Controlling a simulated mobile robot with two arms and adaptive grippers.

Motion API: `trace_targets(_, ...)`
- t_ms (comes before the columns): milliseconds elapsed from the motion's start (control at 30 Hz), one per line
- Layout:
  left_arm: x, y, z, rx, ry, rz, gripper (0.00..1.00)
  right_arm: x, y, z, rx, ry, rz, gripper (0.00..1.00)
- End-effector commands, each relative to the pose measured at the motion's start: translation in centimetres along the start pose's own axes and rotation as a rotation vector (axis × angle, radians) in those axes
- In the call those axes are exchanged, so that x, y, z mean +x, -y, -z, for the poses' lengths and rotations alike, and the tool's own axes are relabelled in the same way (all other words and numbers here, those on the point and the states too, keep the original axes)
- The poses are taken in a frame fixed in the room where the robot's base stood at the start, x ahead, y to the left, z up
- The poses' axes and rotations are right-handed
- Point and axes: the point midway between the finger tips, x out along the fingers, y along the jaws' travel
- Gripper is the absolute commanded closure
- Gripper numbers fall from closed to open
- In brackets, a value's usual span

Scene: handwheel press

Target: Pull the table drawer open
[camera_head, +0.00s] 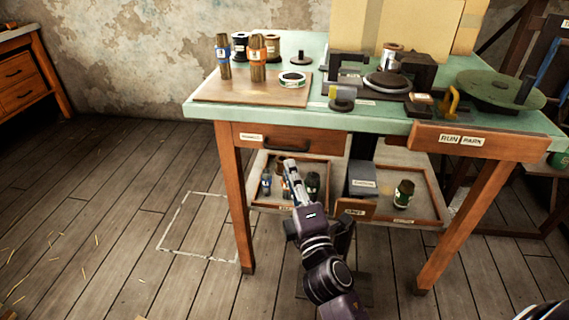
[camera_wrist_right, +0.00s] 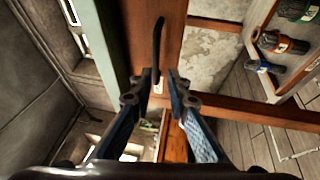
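The green-topped table (camera_head: 400,123) stands right of centre in the head view. Its wooden drawer (camera_head: 325,143) is under the top at the left front and looks closed. A dark bar handle (camera_head: 292,149) runs across its face, and the handle (camera_wrist_right: 157,45) also shows in the right wrist view. My right gripper (camera_head: 288,164) is just below and in front of the handle. In the wrist view its fingers (camera_wrist_right: 161,76) are apart, around or just short of one end of the handle. I cannot tell whether they touch it. My left gripper is not in view.
A wooden board labelled RUN and PARK (camera_head: 475,142) juts out at the front right. The floor (camera_head: 100,200) to the left is mostly clear.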

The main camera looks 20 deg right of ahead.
Motion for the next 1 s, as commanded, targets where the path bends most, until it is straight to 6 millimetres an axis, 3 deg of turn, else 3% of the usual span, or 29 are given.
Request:
trace_targets(167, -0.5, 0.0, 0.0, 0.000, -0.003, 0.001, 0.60, 0.8, -0.8, -0.2, -0.017, 0.006, -0.020, 0.84)
trace_targets(633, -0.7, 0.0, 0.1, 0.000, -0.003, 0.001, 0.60, 6.9, -0.8, -0.2, -0.014, 0.004, -0.017, 0.84)
trace_targets(1000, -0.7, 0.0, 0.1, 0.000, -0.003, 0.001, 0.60, 7.8, -0.7, -0.2, -0.012, 0.004, -0.015, 0.84)
